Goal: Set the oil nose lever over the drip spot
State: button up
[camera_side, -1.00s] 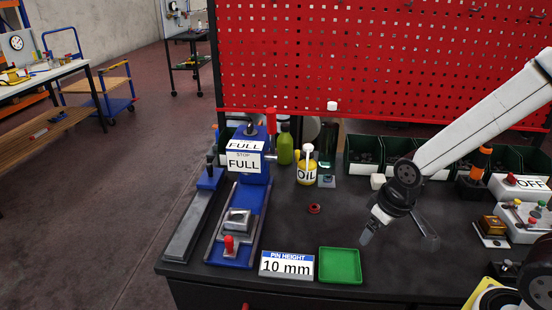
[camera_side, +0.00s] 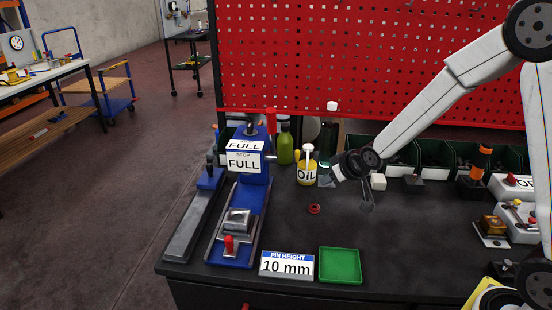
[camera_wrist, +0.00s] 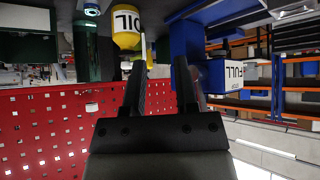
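The yellow oil can (camera_side: 307,175) with its OIL label stands upright on the dark table, right of the blue press. Its pale nose (camera_side: 308,153) sticks up from the top. The can appears upside down in the wrist view (camera_wrist: 127,28), just beyond and slightly left of my fingers. My gripper (camera_side: 335,176) is just right of the can in the side view, pointing left towards it. In the wrist view my gripper (camera_wrist: 160,75) has its two fingers apart with nothing held between them. A small red ring (camera_side: 314,209) lies on the table in front of the can; I cannot tell whether it marks the drip spot.
The blue press (camera_side: 253,200) with FULL signs stands left. A green bottle (camera_side: 285,146) is behind the can. A white block (camera_side: 378,182) and dark bins are right of it. A green tray (camera_side: 340,266) and PIN HEIGHT sign (camera_side: 286,266) are in front.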

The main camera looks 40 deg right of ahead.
aim_at(299, 151)
jog(key=w+d+t, duration=0.4)
jog(key=w+t, duration=0.1)
jog(key=w, duration=0.6)
jog(key=shift+d+r+y, duration=0.2)
jog(key=shift+d+y, duration=0.1)
jog(key=shift+d, duration=0.1)
jog(key=shift+w, duration=0.2)
jog(key=shift+x, duration=3.75)
jog(key=shift+f, duration=0.1)
grip_shut()
